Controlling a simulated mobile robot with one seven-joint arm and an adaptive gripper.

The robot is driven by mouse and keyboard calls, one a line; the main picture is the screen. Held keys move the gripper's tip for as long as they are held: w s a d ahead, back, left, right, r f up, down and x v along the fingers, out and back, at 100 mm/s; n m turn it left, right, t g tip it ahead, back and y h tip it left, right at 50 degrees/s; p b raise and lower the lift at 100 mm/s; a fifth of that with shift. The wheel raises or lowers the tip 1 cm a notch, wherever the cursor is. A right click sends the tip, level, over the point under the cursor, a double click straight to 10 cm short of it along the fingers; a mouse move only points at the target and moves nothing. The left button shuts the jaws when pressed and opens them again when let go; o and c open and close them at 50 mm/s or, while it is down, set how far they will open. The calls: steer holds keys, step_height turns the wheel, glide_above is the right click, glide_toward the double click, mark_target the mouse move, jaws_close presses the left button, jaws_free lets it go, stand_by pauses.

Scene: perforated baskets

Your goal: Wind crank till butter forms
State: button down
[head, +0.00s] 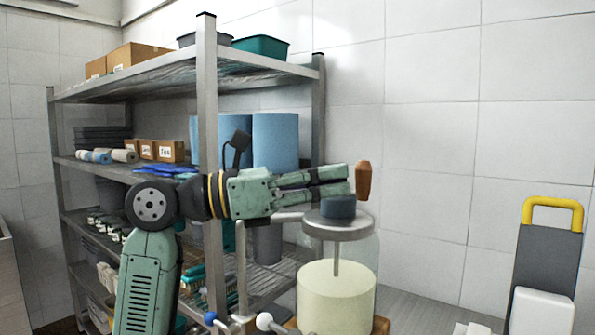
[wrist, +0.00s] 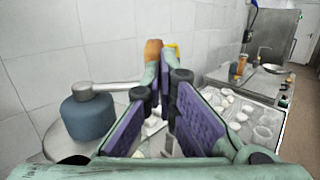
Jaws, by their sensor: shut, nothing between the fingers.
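The churn's clear jar holds pale cream (head: 336,298) under a round grey lid (head: 338,231). A blue-grey gear housing (head: 338,207) sits on the lid; it also shows at left in the wrist view (wrist: 88,116). A grey crank arm (wrist: 106,87) runs from the housing towards my fingers. The upright orange-brown wooden crank handle (head: 363,180) stands just beyond my fingertips; its top shows past them in the wrist view (wrist: 153,50). My gripper (head: 347,181) is shut and empty, level with the handle. Whether the fingertips touch the handle is unclear.
A metal shelf rack (head: 207,150) with boxes, blue rolls and bins stands behind my arm at left. A dark panel with a yellow handle (head: 552,205) stands at right. The wrist view shows a counter with several pale pieces (wrist: 240,110). Tiled wall is behind the churn.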

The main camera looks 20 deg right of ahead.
steer(key=shift+d, duration=0.55)
steer(key=shift+s+t, duration=0.1)
steer(key=shift+t, duration=0.3)
